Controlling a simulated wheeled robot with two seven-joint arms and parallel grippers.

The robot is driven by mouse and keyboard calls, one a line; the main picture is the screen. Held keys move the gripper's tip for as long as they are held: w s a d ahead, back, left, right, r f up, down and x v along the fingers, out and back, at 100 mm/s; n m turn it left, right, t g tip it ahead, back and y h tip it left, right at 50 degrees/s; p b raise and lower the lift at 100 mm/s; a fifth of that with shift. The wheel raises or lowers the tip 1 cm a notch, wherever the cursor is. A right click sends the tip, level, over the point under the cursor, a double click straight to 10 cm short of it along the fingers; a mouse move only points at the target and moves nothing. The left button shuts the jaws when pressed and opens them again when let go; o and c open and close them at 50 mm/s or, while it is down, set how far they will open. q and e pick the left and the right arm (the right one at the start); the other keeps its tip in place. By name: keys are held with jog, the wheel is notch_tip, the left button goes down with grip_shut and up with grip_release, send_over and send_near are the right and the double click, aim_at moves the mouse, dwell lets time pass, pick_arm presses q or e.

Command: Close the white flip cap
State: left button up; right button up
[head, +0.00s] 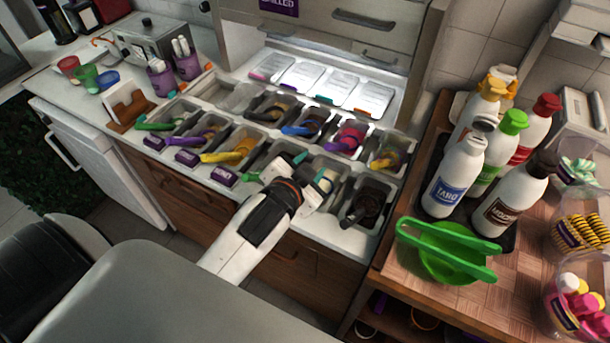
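The white bottle with a blue TARO label (452,182) stands upright at the front left of the bottle group on the wooden counter. Its whitish-grey flip cap (483,126) is on top; the lid seems raised, but the hinge is too small to make out. My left gripper (308,172) is over the front row of topping bins, well left of the bottle and apart from it. Its two fingers look spread with nothing clearly between them. My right gripper is not in view.
Bottles with green (514,121), red (547,104), yellow and dark brown (543,163) caps crowd around the TARO bottle. A green bowl with a green handled tool (446,247) is in front. Clear tubs of toppings (578,303) line the right. Bins with coloured scoops (240,150) fill the left counter.

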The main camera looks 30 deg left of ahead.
pick_arm(q)
jog(key=shift+s+a+f+g, duration=0.1)
jog(key=shift+s+f+g, duration=0.55)
jog(key=shift+f, duration=0.4)
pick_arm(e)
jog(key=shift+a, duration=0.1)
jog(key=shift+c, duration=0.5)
